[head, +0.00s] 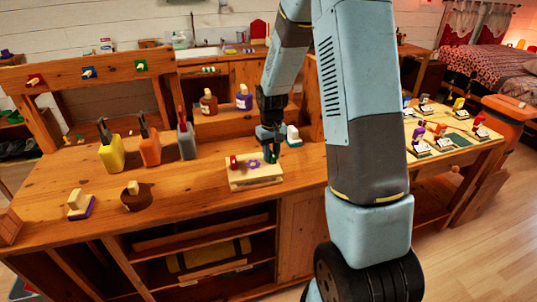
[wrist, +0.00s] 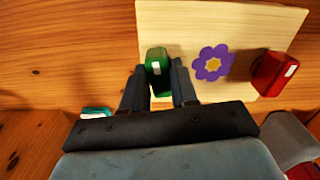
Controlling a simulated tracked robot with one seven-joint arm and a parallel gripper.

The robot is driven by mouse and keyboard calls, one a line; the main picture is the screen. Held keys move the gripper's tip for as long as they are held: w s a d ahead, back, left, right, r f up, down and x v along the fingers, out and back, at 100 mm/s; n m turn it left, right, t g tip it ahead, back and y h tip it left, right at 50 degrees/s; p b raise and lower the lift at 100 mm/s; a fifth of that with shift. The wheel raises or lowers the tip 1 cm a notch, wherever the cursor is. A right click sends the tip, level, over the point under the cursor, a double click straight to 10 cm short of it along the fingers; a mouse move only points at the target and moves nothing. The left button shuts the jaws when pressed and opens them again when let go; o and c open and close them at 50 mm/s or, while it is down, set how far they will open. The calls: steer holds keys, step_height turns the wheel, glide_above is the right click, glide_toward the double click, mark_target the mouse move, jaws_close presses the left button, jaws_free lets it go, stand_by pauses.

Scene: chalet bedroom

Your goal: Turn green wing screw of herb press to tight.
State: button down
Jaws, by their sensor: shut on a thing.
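The herb press (head: 253,184) is a pale wooden board on the workbench with a purple flower on top, and it also shows in the wrist view (wrist: 210,22). Its green wing screw (wrist: 155,58) stands at the board's left in the wrist view, with a white mark on its top. My gripper (wrist: 160,84) points down with one finger on each side of the green wing screw and is shut on it. In the head view my gripper (head: 270,143) hides most of that screw. The red wing screw (wrist: 280,72) stands at the opposite side; it also shows in the head view (head: 234,161).
A grey bottle with a red top (head: 186,140) stands left of the press, beside an orange bottle (head: 150,148) and a yellow bottle (head: 111,154). A white object with a green base (head: 293,136) sits close behind the press. Bench in front of the press is clear.

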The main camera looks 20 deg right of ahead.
mark_target(271, 153)
steer(key=shift+m, duration=1)
steer(key=c, duration=1)
jaws_free()
steer(key=shift+o, duration=0.2)
step_height(271, 153, up, 14)
steer(key=shift+f, duration=0.15)
